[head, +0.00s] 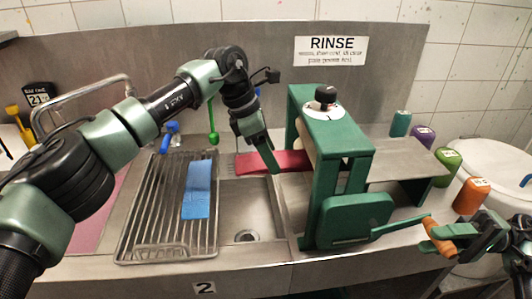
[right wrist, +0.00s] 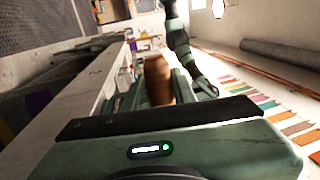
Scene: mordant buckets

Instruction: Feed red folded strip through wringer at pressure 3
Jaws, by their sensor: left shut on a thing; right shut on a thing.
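The green wringer (head: 330,133) stands at the right edge of the sink. A black knob (head: 325,94) sits on a white dial on its top; the setting is too small to read. The red folded strip (head: 291,160) lies flat at the wringer's left side, its right end close to the rollers; I cannot tell if it is between them. My left gripper (head: 270,164) is shut on the strip from above. My right gripper (head: 450,240) is shut on the wooden grip (head: 436,236) of the wringer's crank. The grip also shows in the right wrist view (right wrist: 157,80).
A blue strip (head: 198,190) lies on the wire drainer (head: 148,215) left of the sink basin (head: 250,205). A metal shelf (head: 405,160) extends right of the wringer. Several coloured jars, including an orange one (head: 470,196), stand beyond it near a white tub (head: 500,165).

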